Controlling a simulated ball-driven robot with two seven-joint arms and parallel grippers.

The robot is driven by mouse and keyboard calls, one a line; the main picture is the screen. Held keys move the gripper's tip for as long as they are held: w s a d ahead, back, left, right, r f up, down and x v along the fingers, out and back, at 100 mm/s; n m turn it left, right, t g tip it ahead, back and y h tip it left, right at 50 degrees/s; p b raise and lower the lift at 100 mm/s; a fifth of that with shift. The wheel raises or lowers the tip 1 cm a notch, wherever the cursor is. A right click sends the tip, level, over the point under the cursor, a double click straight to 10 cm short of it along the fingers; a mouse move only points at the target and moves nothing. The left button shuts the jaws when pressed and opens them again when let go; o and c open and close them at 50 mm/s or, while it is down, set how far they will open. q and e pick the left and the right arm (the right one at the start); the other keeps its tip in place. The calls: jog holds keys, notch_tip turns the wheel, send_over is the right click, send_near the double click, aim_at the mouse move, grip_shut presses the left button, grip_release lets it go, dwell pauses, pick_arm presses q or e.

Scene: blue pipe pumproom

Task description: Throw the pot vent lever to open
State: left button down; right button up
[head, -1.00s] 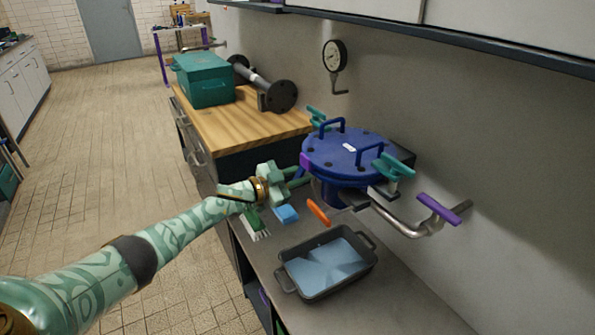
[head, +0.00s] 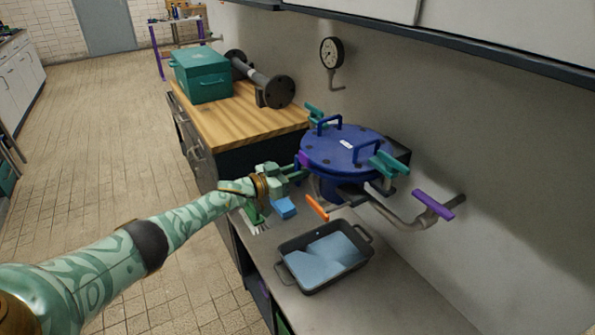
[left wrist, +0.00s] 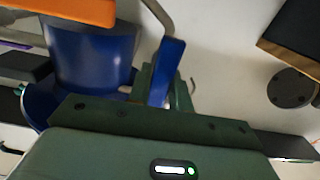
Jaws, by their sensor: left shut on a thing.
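A blue pot (head: 345,150) with a bolted lid stands on the grey counter by the wall. My left gripper (head: 292,176) is at its left front side. In the left wrist view its fingers (left wrist: 165,90) are shut on a blue lever handle (left wrist: 168,68), and the pot wall (left wrist: 95,60) is close by on the left. In the head view a blue handle (head: 285,208) shows just below the gripper. An orange lever (head: 316,208) points out in front of the pot, and it also shows in the left wrist view (left wrist: 65,10). My right gripper is out of view.
A dark tray (head: 287,270) sits on the counter in front of the pot. A purple lever (head: 432,203) is on the pipe at right. A green toolbox (head: 202,75) and a flanged pipe (head: 264,82) lie on the wooden bench (head: 235,122). A gauge (head: 332,53) is on the wall.

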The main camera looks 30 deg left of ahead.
pick_arm(q)
jog(key=shift+f, duration=0.1)
jog(key=c, duration=1.3)
grip_release()
jog(key=shift+s+a, duration=0.1)
jog(key=shift+s, duration=0.05)
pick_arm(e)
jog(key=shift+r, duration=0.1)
pick_arm(q)
jog(key=p+v, duration=0.5)
jog(key=v, duration=1.1)
jog(key=shift+a, duration=0.1)
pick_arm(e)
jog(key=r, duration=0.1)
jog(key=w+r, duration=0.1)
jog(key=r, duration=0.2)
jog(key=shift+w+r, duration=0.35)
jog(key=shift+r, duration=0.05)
